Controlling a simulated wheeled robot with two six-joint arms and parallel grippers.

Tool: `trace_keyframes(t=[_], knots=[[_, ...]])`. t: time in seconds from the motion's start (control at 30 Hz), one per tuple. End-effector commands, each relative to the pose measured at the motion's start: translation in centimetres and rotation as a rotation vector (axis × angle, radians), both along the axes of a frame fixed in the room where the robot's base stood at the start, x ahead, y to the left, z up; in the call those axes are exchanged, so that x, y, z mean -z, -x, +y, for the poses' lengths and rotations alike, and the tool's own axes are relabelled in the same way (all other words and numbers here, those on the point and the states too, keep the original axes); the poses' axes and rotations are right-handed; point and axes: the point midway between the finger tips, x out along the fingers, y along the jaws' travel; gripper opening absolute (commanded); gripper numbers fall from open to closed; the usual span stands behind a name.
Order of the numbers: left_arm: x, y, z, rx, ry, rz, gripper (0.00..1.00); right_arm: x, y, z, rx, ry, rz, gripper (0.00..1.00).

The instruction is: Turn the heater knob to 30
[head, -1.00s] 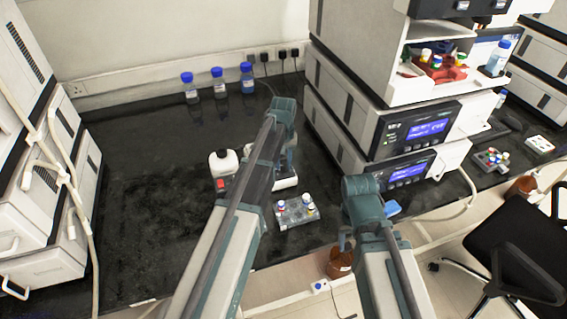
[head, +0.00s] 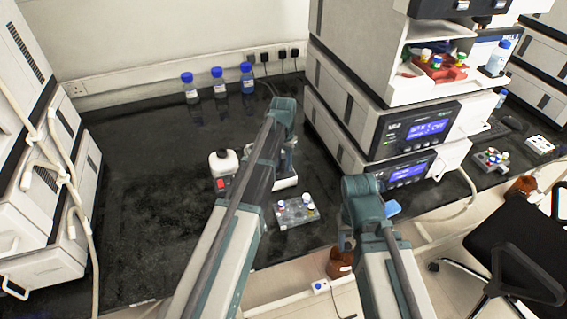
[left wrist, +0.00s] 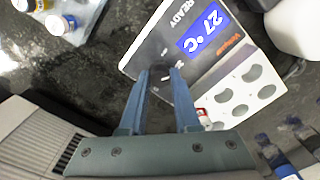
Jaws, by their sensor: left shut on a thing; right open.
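The heater shows in the left wrist view with a dark front panel (left wrist: 160,45) and a blue display (left wrist: 203,36) that reads 27 °C, beside the word READY. Its white top block (left wrist: 245,95) has several round holes. My left gripper (left wrist: 160,76) is at the panel, its two blue fingers closed around the small dark knob, which is mostly hidden between them. In the head view the heater's white base (head: 287,183) shows partly behind my left arm. My right gripper (head: 346,238) is open and empty near the bench's front edge.
A clear rack (head: 296,212) with several capped vials stands in front of the heater. Stacked instruments (head: 405,130) stand to the right. Blue-capped bottles (head: 218,82) line the back. The bench's left part is clear.

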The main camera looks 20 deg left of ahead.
Motion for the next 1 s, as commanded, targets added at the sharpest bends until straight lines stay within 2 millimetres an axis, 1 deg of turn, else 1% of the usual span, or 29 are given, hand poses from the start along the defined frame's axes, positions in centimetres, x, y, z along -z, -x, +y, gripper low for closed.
trace_keyframes(t=[0.27, 0.3, 0.47, 0.77, 0.87, 1.0], knots=[[0.0, 0.0, 0.0, 0.000, 0.000, 0.001, 0.00, 0.0, 0.0, 0.0, 0.000, 0.000, 0.000, 0.50], [0.0, 0.0, 0.0, 0.000, 0.000, 0.001, 0.32, 0.0, 0.0, 0.0, 0.000, 0.000, 0.000, 0.50], [0.0, 0.0, 0.0, -0.001, 0.000, 0.000, 0.61, 0.0, 0.0, 0.0, 0.000, 0.000, 0.000, 0.50], [0.0, 0.0, 0.0, -0.001, 0.000, 0.000, 0.61, 0.0, 0.0, 0.0, 0.000, 0.000, 0.000, 0.50], [-0.3, 0.0, 0.0, -0.001, 0.000, 0.000, 0.61, -0.3, 0.0, 0.0, 0.000, 0.000, 0.000, 0.50], [-1.1, 0.0, 0.0, -0.001, 0.000, 0.000, 0.61, -1.1, 0.0, 0.0, 0.000, 0.000, 0.000, 0.50]])
